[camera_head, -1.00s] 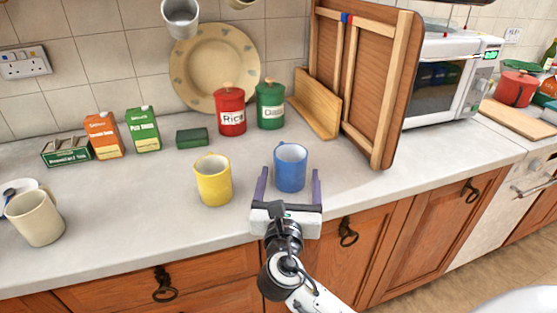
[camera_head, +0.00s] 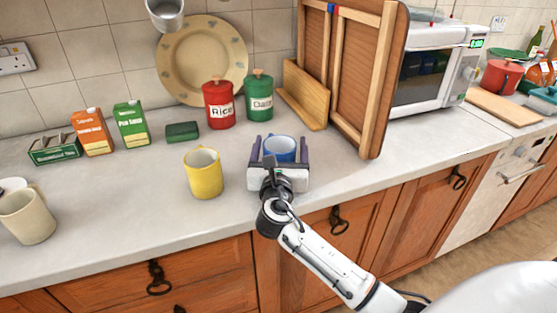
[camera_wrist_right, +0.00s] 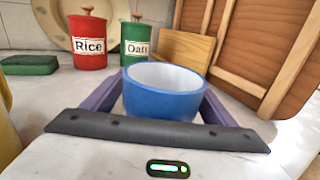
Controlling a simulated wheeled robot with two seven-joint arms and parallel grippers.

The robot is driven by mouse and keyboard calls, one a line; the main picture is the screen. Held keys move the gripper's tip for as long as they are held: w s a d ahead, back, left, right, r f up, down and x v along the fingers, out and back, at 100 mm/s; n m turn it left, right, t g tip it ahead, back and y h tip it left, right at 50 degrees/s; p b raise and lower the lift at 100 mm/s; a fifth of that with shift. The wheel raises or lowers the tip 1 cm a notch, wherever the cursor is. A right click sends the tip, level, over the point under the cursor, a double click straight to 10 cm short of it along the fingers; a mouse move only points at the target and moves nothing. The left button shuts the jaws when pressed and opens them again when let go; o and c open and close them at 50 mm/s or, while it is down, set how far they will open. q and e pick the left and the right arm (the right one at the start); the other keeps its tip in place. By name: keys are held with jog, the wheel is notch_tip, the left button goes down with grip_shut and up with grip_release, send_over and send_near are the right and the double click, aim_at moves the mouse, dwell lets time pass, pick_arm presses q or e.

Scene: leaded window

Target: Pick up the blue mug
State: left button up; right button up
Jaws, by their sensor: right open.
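The blue mug (camera_head: 281,147) stands upright on the counter, its lower part hidden behind my right gripper in the head view. My right gripper (camera_head: 280,150) is open, with one purple finger on each side of the mug. In the right wrist view the blue mug (camera_wrist_right: 164,92) sits between the two open fingers of my right gripper (camera_wrist_right: 163,100), close to the palm. I cannot tell whether the fingers touch it. The mug's handle is not visible. My left gripper is not in view.
A yellow mug (camera_head: 204,173) stands just left of my right gripper. A cream mug (camera_head: 27,217) is at the far left. Behind are a red Rice canister (camera_head: 218,105), a green canister (camera_head: 259,98) and a green block (camera_head: 182,132). A wooden board (camera_head: 366,75) leans at the right.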

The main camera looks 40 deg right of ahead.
jog(key=c, duration=1.4)
jog(key=shift+o, duration=0.2)
notch_tip(320, 180, up, 10)
jog(key=p, duration=0.1)
jog(key=shift+p, duration=0.35)
